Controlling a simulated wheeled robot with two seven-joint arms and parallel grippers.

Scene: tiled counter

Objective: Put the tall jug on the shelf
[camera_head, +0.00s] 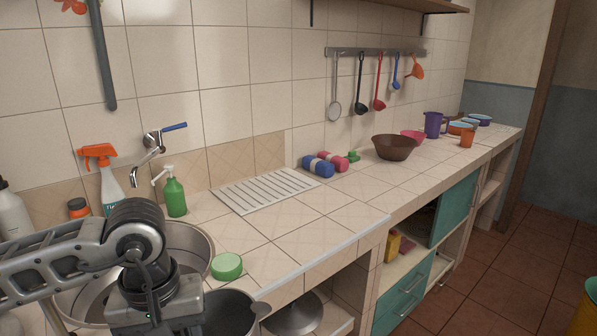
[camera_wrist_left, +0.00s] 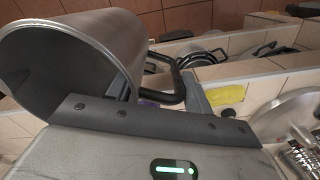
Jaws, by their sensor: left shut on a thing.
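A tall grey metal jug (camera_wrist_left: 75,55) with a black handle (camera_wrist_left: 180,82) fills the left of the left wrist view, its open mouth facing the camera. In the head view its dark rim and pointed spout (camera_head: 232,313) show at the bottom edge; the rest is cut off. My left gripper (camera_wrist_left: 190,98) is shut on the jug at its handle; its fingertips are partly hidden. In the head view the left arm reaches over the sink to the jug, in front of the counter edge. A wooden shelf (camera_head: 405,6) is on the wall at the top. My right gripper is not in view.
A sink (camera_head: 190,240), green soap bottle (camera_head: 175,193), green round sponge (camera_head: 227,266) and slatted drainer (camera_head: 265,188) are near my arm. Bowls (camera_head: 394,147) and a purple jug (camera_head: 433,124) stand farther right. Utensils hang below the shelf.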

